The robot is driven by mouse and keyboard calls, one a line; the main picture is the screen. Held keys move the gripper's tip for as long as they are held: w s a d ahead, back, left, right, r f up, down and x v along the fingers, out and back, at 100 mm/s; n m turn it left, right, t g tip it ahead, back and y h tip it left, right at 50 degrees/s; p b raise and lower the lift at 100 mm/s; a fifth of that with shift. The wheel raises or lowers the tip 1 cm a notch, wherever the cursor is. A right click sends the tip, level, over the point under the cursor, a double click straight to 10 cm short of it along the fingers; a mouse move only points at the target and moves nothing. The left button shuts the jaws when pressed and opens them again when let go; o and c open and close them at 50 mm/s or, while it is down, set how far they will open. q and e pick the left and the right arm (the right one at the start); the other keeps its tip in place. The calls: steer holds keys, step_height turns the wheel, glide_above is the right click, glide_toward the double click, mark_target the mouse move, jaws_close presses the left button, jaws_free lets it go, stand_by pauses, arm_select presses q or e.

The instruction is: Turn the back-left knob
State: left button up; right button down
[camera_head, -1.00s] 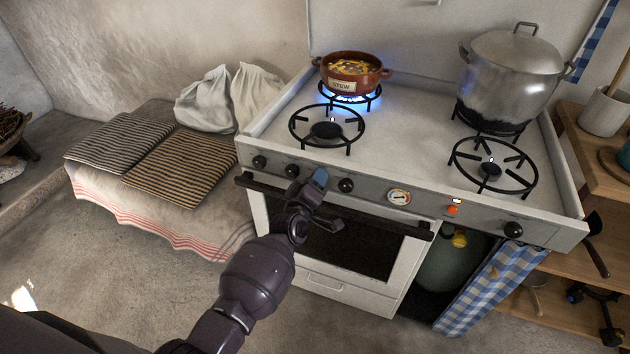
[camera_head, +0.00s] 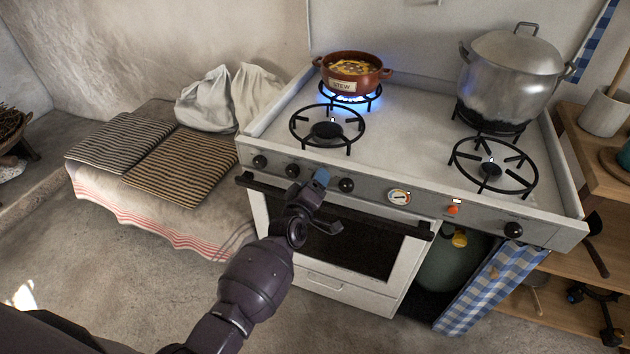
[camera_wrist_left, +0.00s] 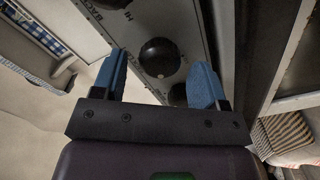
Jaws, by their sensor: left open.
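The stove's front panel carries a row of black knobs, including the far-left knob (camera_head: 260,161), the one beside it (camera_head: 292,170) and one right of my gripper (camera_head: 346,185). My left gripper (camera_head: 320,178) is at the panel between these last two, hiding the panel behind it. In the left wrist view, a round black knob (camera_wrist_left: 159,57) lies between and beyond the open blue fingertips, with no visible contact. Another knob (camera_wrist_left: 178,95) is partly behind the right finger. A partly readable "BACK" label is beside them. I cannot tell which knob is back-left. My right gripper is not in view.
A stew pot (camera_head: 352,73) sits over a blue flame on the back-left burner. A large metal pot (camera_head: 511,78) stands on the back-right burner. The oven handle bar (camera_head: 390,226) runs just below the knobs. The front burners are empty.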

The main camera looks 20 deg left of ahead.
arm_select(q)
steer(key=s+p, duration=0.1)
steer(key=s, duration=0.9)
steer(key=shift+a, duration=0.2)
steer(key=s+a+f+m+g, duration=0.2)
steer(key=s+m, duration=0.2)
steer(key=s, duration=0.5)
steer(key=s+a+f+m+g, duration=0.2)
steer(key=s+m, duration=0.2)
steer(key=s, duration=0.5)
steer(key=s+a+f+m+g, duration=0.2)
steer(key=s+m+g, duration=0.1)
steer(key=s, duration=0.6)
steer(key=shift+s+a+f+m+y, duration=0.2)
steer(key=shift+m+y, duration=0.1)
steer(key=shift+m, duration=0.1)
stand_by(1.1)
